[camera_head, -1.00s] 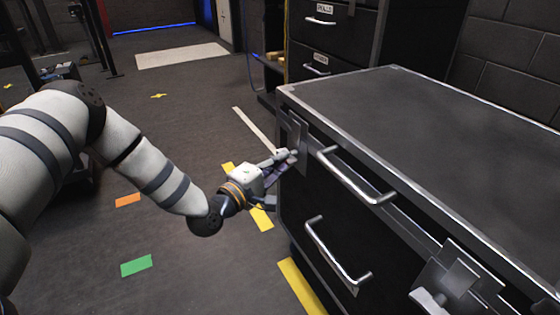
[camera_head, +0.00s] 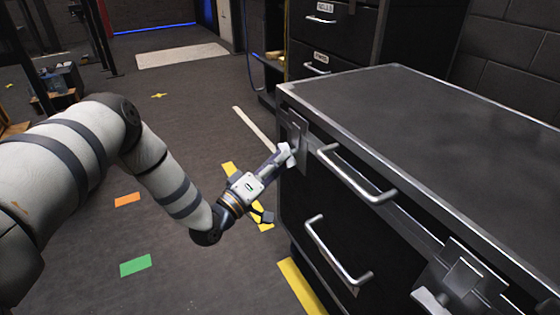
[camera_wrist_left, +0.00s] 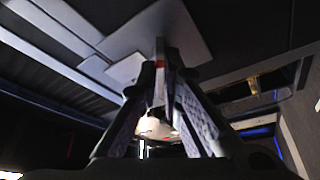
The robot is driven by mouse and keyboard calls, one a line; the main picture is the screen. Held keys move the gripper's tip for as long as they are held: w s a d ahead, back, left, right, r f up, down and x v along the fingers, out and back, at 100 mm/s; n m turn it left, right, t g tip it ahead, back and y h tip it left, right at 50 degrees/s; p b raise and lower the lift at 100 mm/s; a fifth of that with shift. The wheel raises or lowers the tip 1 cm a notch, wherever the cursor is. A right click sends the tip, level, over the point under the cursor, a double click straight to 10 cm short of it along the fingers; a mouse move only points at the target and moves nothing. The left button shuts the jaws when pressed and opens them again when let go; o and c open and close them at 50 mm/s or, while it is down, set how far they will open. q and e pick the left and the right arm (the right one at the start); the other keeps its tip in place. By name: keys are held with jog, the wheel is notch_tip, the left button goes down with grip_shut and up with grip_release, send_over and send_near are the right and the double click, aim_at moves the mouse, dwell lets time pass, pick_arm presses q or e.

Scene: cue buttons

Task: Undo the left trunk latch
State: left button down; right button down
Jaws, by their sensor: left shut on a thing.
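The trunk (camera_head: 450,110) is a dark box with metal edges on the right of the head view. Its left latch (camera_head: 297,130) is a metal plate near the top left corner of the front face. My left gripper (camera_head: 281,158) is at the lower part of this latch, shut on its small pale turn-piece (camera_head: 285,152). In the left wrist view, the fingers (camera_wrist_left: 160,85) close together on a thin piece below the latch plate (camera_wrist_left: 190,35). The fingers hide most of that piece. The right latch (camera_head: 460,280) shows at the lower right, with a pale turn-piece.
Two metal handles, an upper (camera_head: 355,178) and a lower (camera_head: 335,255), stick out from the trunk front right of my gripper. A dark drawer cabinet (camera_head: 330,45) stands behind. The floor (camera_head: 190,120) left of the trunk is mostly clear, with coloured tape marks.

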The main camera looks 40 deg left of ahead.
pick_arm(q)
jog(key=m+h, duration=0.2)
jog(key=m, duration=0.3)
jog(key=m+h, duration=0.2)
jog(key=m, duration=0.3)
jog(key=m+h, duration=0.3)
jog(key=m, duration=0.2)
jog(key=shift+w+a+f, duration=0.1)
jog(key=shift+a+f, duration=0.15)
jog(key=shift+a, duration=0.05)
jog(key=shift+m, duration=0.3)
jog(key=c, duration=1.8)
grip_release()
jog(key=shift+o, duration=0.2)
jog(key=v, duration=1.2)
jog(key=shift+f, duration=0.15)
jog(key=shift+w, duration=0.1)
